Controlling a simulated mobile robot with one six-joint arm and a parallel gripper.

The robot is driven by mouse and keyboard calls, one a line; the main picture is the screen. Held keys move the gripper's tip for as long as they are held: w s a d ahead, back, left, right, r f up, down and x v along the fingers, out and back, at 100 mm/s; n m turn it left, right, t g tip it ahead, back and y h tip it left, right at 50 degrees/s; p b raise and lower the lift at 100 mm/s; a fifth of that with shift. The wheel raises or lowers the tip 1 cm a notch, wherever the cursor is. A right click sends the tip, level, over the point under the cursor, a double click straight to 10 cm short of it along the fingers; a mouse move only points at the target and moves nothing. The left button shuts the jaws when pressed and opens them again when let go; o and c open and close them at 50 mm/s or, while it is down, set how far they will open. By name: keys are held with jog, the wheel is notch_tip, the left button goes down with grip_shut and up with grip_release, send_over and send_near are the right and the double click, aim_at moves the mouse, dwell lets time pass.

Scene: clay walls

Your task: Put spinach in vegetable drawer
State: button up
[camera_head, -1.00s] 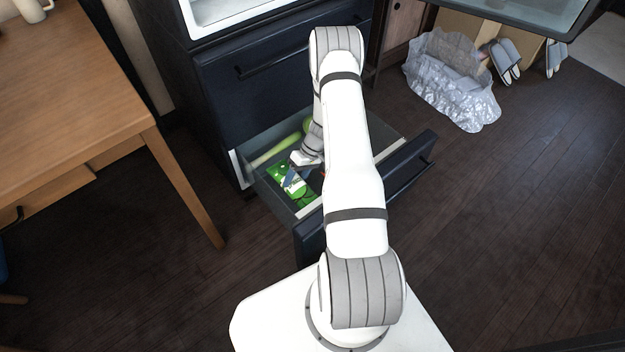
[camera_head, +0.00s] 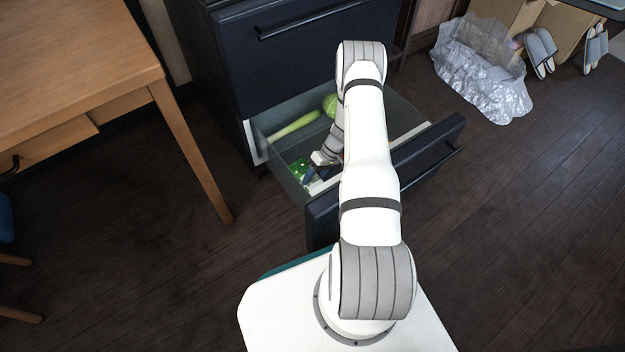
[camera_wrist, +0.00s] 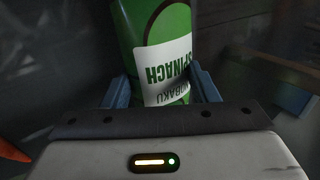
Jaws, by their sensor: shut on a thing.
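The spinach is a green package (camera_wrist: 158,40) with a white label reading SPINACH. It sits between the blue fingers of my gripper (camera_wrist: 163,92) in the wrist view. In the head view the green spinach package (camera_head: 299,168) shows inside the open drawer, low and near its front left part. My gripper (camera_head: 318,175) is shut on it inside the drawer. The vegetable drawer (camera_head: 290,180) is pulled out from the dark fridge. My arm hides part of the drawer's inside, and I cannot tell whether the package touches the drawer floor.
A long pale green vegetable (camera_head: 294,127) and a round green one (camera_head: 330,104) lie at the back of the drawer. A wooden table (camera_head: 70,60) stands at the left. A crumpled clear plastic bag (camera_head: 480,70) and slippers (camera_head: 541,52) are at the upper right. Dark floor lies free at right.

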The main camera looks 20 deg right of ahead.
jog(key=shift+f, duration=0.1)
jog(key=shift+f, duration=0.15)
jog(key=o, duration=0.8)
